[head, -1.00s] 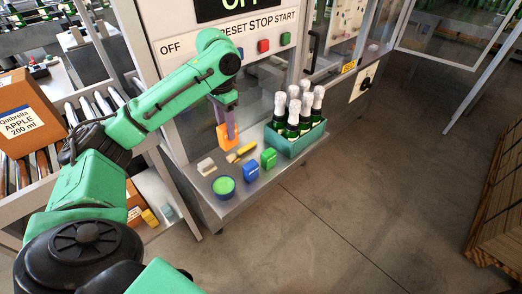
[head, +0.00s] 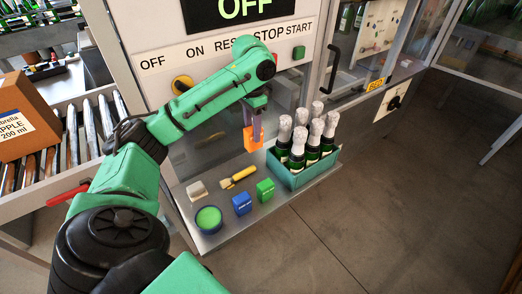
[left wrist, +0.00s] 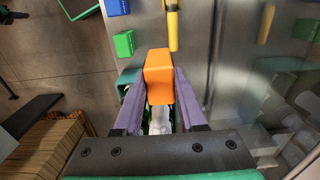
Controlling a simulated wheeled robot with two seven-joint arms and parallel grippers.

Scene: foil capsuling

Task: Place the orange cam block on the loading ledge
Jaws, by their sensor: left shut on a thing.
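My left gripper (head: 254,118) is shut on the orange cam block (head: 253,138), which points downward from the fingers. In the left wrist view the orange block (left wrist: 159,76) sits between the two purple fingers. It is over the back part of the grey metal loading ledge (head: 213,179), just left of the bottle crate; whether it touches the ledge I cannot tell. My right gripper is not in view.
On the ledge are a teal crate (head: 308,175) of foil-topped bottles, a yellow-handled tool (head: 238,177), a cream block (head: 197,190), a blue block (head: 242,204), a green block (head: 265,190) and a green-topped round tin (head: 208,219). A panel with buttons rises behind.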

